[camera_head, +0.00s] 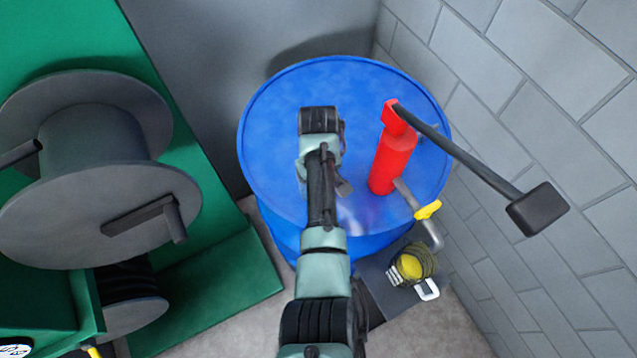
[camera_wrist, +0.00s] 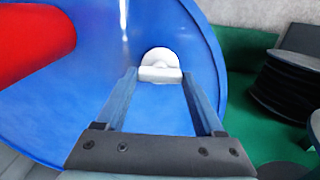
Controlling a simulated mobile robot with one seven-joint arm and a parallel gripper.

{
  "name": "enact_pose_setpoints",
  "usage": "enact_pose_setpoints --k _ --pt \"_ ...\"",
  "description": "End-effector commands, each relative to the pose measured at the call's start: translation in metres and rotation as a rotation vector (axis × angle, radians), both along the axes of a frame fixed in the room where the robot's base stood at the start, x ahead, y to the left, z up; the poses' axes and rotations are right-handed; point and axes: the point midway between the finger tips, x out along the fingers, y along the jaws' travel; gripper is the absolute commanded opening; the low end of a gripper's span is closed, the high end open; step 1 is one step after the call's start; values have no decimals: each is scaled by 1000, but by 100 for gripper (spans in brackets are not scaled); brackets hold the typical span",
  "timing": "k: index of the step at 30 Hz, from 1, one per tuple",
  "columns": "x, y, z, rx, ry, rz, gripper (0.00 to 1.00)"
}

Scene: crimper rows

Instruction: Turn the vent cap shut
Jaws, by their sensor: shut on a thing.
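The vent cap (camera_wrist: 160,60) is white and round with a raised grip bar, and sits on the top of the blue drum (camera_wrist: 150,112). In the wrist view, my gripper (camera_wrist: 160,76) has its two fingers on either side of the cap's bar and is shut on it. The drum also shows in the camera_head view (camera_head: 270,130). There my arm reaches over the drum and hides the cap. Whether the cap is open or shut cannot be told.
A red hand pump (camera_head: 393,160) with a long black lever stands on the drum, right of my arm; its body shows in the wrist view (camera_wrist: 32,42). A yellow-handled tap (camera_head: 428,209) projects from it. A block wall (camera_head: 560,110) is close right. A grey reel (camera_head: 95,215) stands left.

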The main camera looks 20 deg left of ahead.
Motion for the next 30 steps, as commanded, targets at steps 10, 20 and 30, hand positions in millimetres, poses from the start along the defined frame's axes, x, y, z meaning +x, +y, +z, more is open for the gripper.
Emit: enact_pose_setpoints --k 10,20,30 --pt "1 0 0 2 -1 -2 100" --pt "1 0 29 3 -5 -2 100" --pt "2 0 102 4 -7 -2 100"
